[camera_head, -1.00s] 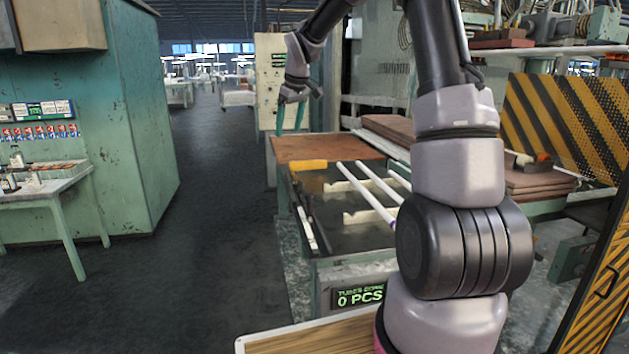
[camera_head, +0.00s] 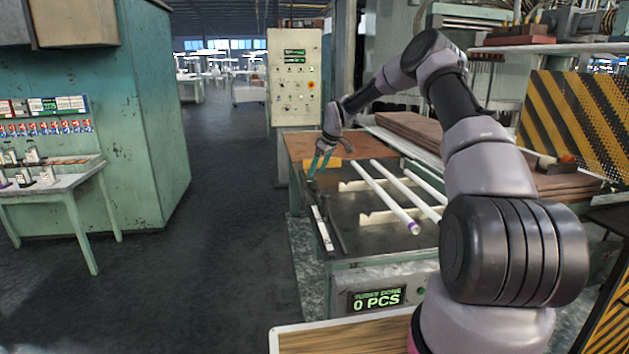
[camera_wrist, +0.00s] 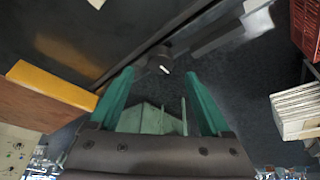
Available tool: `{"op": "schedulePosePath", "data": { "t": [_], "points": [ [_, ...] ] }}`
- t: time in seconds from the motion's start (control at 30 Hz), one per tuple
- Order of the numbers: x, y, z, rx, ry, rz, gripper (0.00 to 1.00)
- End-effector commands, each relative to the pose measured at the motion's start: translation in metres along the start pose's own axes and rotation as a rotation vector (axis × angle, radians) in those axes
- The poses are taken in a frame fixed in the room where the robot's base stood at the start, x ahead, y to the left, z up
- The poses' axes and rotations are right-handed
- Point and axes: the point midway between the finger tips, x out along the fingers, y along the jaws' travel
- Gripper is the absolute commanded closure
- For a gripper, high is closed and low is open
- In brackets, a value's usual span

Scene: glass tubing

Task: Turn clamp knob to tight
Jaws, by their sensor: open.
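A small dark round knob with a white mark (camera_wrist: 167,66) shows in the wrist view at the edge of the dark bench top, just beyond my fingertips. I take it to be the clamp knob; the tight mark cannot be read. In the head view I cannot make it out clearly near my gripper. My gripper (camera_head: 318,168) is over the far left edge of the bench, its teal fingers pointing down. In the wrist view my gripper (camera_wrist: 159,75) is open, its fingers apart with nothing held between them. The knob lies ahead, roughly in line with the gap.
White glass tubes (camera_head: 385,195) lie on notched white supports (camera_head: 385,216) on the bench, right of my gripper. A control panel (camera_head: 295,80) stands behind. The counter display (camera_head: 376,299) reads 0 PCS. The aisle at left is clear.

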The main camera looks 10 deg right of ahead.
Motion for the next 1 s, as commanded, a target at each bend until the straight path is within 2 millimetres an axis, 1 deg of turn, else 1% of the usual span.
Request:
{"op": "schedulePosePath", "data": {
  "t": [0.03, 0.1, 0.2, 0.3, 0.43, 0.67, 0.77, 0.8, 0.87, 0.9, 1.0],
  "points": [
    [0.011, -0.001, 0.0, 0.001, 0.0, -0.002, 0.19],
    [0.023, -0.001, -0.001, -0.001, 0.0, -0.001, 0.19],
    [0.036, 0.0, -0.001, 0.0, 0.001, 0.0, 0.19],
    [0.045, 0.0, 0.0, 0.001, 0.0, -0.001, 0.19],
    [0.049, 0.0, -0.001, 0.0, 0.0, 0.001, 0.19],
    [0.049, 0.0, -0.001, 0.0, 0.0, 0.001, 0.19],
    [0.049, 0.0, 0.0, 0.0, 0.0, 0.001, 0.53],
    [0.049, 0.0, 0.0, 0.0, 0.0, 0.001, 0.68],
    [0.049, 0.0, 0.0, 0.0, 0.0, 0.001, 0.91],
    [0.049, 0.0, -0.001, 0.0, 0.0, 0.001, 1.0],
    [0.049, 0.0, -0.001, 0.002, 0.0, 0.001, 1.0]
  ]
}}
